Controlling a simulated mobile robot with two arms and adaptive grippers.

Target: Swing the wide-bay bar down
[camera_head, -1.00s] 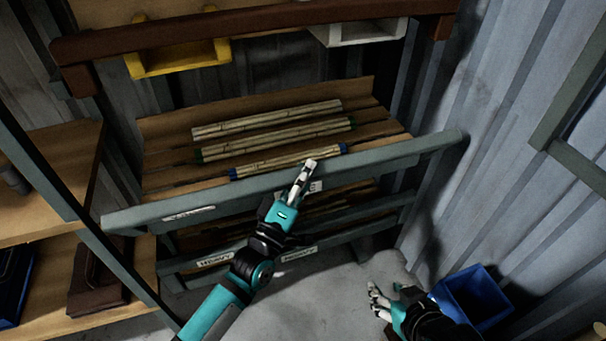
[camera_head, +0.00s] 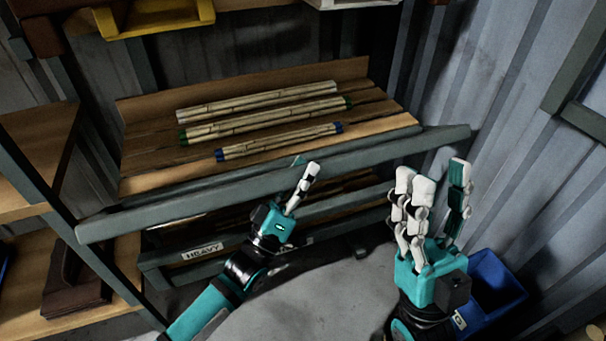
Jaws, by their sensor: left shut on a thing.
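The wide-bay bar (camera_head: 190,206) is a long grey beam across the front of the rack. It sits tilted, its right end higher in the picture, just below the front edge of the upper wooden shelf (camera_head: 135,184). My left gripper (camera_head: 306,182) is at the middle of the bar and shut on it; its fingers hide part of the bar there. My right gripper (camera_head: 432,190) is open and empty, fingers pointing up, in front of the bar's right part and apart from any pole.
Rattan bundles with white (camera_head: 257,101), green (camera_head: 265,119) and blue (camera_head: 280,141) ends lie on the upper shelf. A lower rail carries a "HEAVY" label (camera_head: 203,252). A blue bin (camera_head: 497,285) stands at right, beside the corrugated wall. Wooden side shelves stand at left.

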